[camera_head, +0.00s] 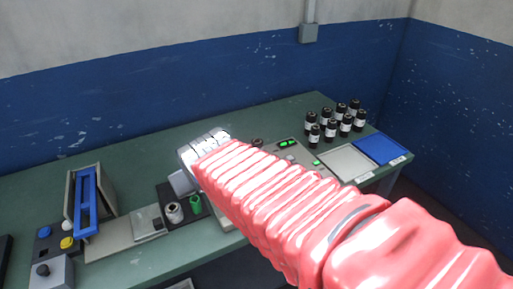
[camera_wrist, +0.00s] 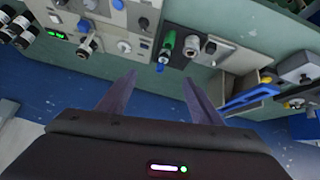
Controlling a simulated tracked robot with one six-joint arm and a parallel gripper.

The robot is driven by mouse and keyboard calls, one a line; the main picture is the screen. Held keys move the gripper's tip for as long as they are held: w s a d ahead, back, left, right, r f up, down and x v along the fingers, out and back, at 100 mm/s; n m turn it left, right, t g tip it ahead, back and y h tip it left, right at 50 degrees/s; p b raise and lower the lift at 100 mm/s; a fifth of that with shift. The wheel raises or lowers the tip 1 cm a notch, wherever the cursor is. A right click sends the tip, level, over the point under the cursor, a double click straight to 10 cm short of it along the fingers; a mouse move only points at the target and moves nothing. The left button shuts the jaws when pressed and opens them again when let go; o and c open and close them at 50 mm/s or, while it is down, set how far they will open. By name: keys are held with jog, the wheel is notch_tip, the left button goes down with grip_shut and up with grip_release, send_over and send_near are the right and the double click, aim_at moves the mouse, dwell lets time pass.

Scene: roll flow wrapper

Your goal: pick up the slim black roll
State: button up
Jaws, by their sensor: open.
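Several upright black rolls with white labels (camera_head: 332,128) stand in a cluster at the back right of the green table in the head view. Some of them also show at the top left edge of the wrist view (camera_wrist: 18,32). They look much alike, and I cannot tell which one is the slim roll. My gripper (camera_wrist: 160,77) is open in the wrist view, with nothing between its two dark fingers. It is well apart from the rolls, which lie to its left in that view. In the head view my red-sleeved arm hides part of the table.
A green holder (camera_head: 195,202) and a grey spool (camera_head: 174,212) stand front left, near a blue frame (camera_head: 86,203).

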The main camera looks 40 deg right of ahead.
jog(key=w+d+f+m+t+h, duration=0.15)
jog(key=w+d, duration=0.45)
jog(key=d, duration=0.6)
jog(key=t+h, duration=0.1)
jog(key=t, duration=0.3)
send_near(259, 147)
jog(key=shift+s+a+r+m, duration=0.2)
jog(key=shift+a+r+m, duration=0.05)
jog(key=shift+m, duration=0.2)
jog(key=x, duration=0.8)
jog(key=shift+w+d+f, duration=0.1)
jog(key=shift+w+f, duration=0.05)
jog(key=shift+w, duration=0.1)
jog(key=shift+d, duration=0.1)
